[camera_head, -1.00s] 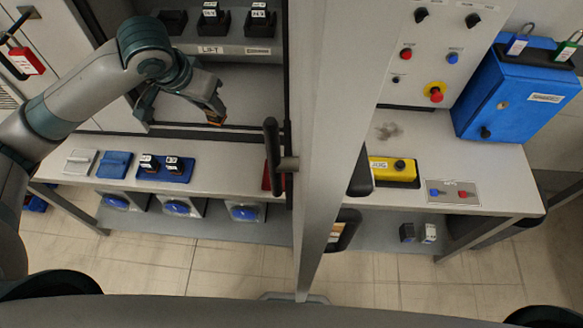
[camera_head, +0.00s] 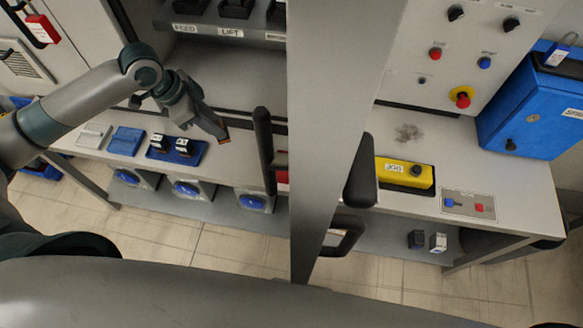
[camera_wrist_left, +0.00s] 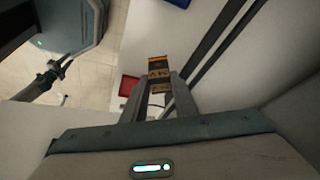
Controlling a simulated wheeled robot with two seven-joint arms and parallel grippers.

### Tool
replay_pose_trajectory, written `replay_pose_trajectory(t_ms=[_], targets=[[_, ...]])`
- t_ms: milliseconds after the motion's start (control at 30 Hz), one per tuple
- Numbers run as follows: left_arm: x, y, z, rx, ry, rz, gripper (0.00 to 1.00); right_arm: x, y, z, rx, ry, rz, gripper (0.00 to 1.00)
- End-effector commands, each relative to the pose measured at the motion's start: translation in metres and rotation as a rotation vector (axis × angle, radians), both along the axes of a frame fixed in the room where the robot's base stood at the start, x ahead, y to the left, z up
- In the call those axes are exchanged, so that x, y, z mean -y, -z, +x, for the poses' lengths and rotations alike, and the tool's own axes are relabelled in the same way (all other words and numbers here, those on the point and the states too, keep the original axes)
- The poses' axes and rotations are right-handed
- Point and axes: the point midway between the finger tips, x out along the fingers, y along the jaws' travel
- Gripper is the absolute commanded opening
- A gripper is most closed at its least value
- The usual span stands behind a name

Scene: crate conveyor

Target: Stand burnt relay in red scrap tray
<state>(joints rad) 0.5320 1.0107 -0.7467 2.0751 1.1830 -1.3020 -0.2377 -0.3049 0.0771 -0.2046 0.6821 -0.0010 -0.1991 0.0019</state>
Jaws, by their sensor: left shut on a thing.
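My left gripper (camera_head: 222,134) is in the air over the bench, inside the cabinet opening. It is shut on the burnt relay, a small dark block with an orange-brown, black-marked face (camera_wrist_left: 157,70), held between the fingertips (camera_wrist_left: 157,92). The red scrap tray (camera_head: 282,176) shows only as a sliver behind the dark door handle and frame. It shows better in the left wrist view (camera_wrist_left: 128,86), just left of the held relay and apart from it. A dark arm end, seemingly my right gripper (camera_wrist_left: 50,74), is at the left of that view; its jaws are unclear.
A blue tray (camera_head: 203,153) holds two black relays with white labels. Flat blue (camera_head: 126,141) and grey (camera_head: 94,135) pieces lie left of it. The upright frame (camera_head: 325,120) and door handle (camera_head: 265,150) stand right of the gripper. A yellow box (camera_head: 405,173) sits beyond.

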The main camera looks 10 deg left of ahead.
Motion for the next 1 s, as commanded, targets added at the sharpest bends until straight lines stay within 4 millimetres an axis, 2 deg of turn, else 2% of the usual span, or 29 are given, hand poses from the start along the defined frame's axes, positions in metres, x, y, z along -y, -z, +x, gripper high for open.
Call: replay_pose_trajectory(t_ms=[233,667,867,1000], targets=[[-0.014,0.016,-0.005,-0.001,0.106,0.000,0.03,-0.001,0.002,0.005,0.011,0.000,0.002,0.31],[-0.017,0.019,-0.006,0.000,0.131,0.001,0.03,-0.001,0.002,0.004,0.011,0.000,0.003,0.31],[-0.010,0.018,-0.006,0.000,0.132,-0.001,0.03,-0.001,0.000,0.002,0.006,0.000,0.002,0.31],[0.006,0.016,-0.006,0.000,0.134,-0.003,0.03,0.003,-0.003,-0.012,-0.023,0.000,-0.005,0.31]])
